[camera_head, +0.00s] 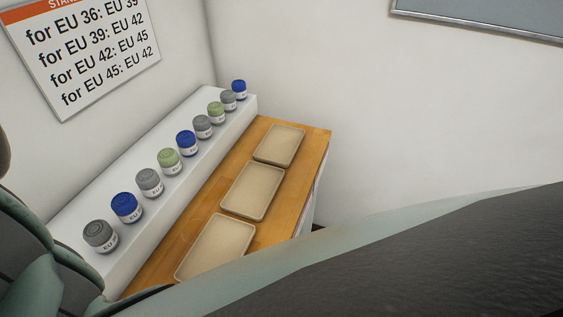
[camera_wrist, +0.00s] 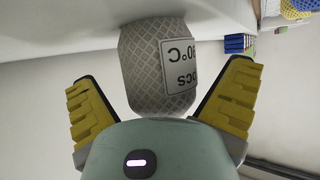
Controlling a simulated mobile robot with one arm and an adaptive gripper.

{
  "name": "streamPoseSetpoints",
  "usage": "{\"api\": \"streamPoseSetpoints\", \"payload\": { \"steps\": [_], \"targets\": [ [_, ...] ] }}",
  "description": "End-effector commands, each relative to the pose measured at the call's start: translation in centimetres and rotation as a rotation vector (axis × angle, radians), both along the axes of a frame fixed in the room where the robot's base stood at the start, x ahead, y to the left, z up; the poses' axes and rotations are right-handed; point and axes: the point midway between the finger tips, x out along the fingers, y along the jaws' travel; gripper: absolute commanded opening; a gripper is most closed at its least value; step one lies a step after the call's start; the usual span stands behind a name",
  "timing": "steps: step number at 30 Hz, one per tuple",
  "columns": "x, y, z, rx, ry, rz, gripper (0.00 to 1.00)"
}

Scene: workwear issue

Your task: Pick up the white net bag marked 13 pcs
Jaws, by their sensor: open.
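A whitish-grey net bag (camera_wrist: 150,70) with a diamond mesh stands in the wrist view, which looks upside down. Its white label (camera_wrist: 182,65) is turned partly to the side; "pcs" and "°C" show, but the count cannot be read. My gripper (camera_wrist: 162,72) is open, with one yellow ridged finger at each side of the bag. Gaps show between the bag and both fingers, and the bag's near end meets the edge of my gripper body in the picture; I cannot tell whether they touch. The bag is not seen in the head view.
Beyond the bag, small blue, green and red items (camera_wrist: 240,43) and a yellow net thing (camera_wrist: 271,8) show. In the head view, several lidded jars line a white ledge (camera_head: 120,195) above a wooden top (camera_head: 180,230) with three empty beige trays (camera_head: 252,190). A sign (camera_head: 85,50) hangs behind.

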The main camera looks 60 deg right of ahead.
Motion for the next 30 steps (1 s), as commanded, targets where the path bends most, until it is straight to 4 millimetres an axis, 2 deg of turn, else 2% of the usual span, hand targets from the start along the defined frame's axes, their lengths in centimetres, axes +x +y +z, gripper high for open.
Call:
{"api": "streamPoseSetpoints", "payload": {
  "steps": [2,22,30],
  "targets": [
    [-0.02,0.02,0.0,0.0,0.0,0.001,0.96],
    [0.01,0.0,0.02,0.0,0.001,0.0,0.27],
    [0.08,0.02,0.13,0.001,0.0,-0.001,0.25]
  ]
}}
